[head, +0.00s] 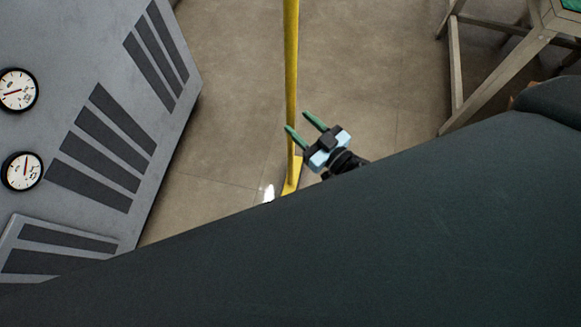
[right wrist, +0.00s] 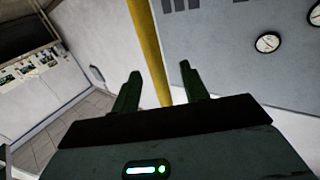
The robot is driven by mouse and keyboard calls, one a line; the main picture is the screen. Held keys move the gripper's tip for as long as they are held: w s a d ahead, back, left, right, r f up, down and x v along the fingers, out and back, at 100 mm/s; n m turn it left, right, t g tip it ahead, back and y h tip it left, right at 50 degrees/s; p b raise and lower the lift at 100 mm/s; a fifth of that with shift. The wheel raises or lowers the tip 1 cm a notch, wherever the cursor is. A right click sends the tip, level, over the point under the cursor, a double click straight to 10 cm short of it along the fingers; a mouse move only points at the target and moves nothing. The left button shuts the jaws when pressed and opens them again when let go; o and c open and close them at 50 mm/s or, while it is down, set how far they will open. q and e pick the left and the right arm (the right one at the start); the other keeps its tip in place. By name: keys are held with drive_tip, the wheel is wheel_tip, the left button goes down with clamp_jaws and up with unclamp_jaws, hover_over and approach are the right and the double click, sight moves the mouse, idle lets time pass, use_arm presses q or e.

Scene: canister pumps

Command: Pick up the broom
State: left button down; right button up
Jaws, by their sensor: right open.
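The broom's yellow pole (head: 291,70) stands nearly upright in the middle of the head view. Its lower end (head: 291,184) shows near the floor, partly hidden by a large dark surface in front. My right gripper (head: 297,121), with green fingers, is open just right of the pole. One fingertip overlaps the pole in this view. In the right wrist view the yellow pole (right wrist: 146,40) shows between the open fingers of the right gripper (right wrist: 159,72). I cannot tell whether it lies between them or beyond them. The left gripper is not in view.
A grey machine with dark vents (head: 108,125) and round gauges (head: 22,171) stands at the left. A wooden stool or chair (head: 497,85) with a green seat is at the upper right. Tiled floor (head: 390,60) lies clear between them around the pole.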

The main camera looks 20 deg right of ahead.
sight(294, 115)
drive_tip(key=shift+d+x, duration=0.15)
drive_tip(key=shift+x, duration=1.15)
drive_tip(key=shift+d+x, duration=0.15)
drive_tip(key=shift+x, duration=1.15)
drive_tip(key=shift+w+f, duration=0.1)
clamp_jaws()
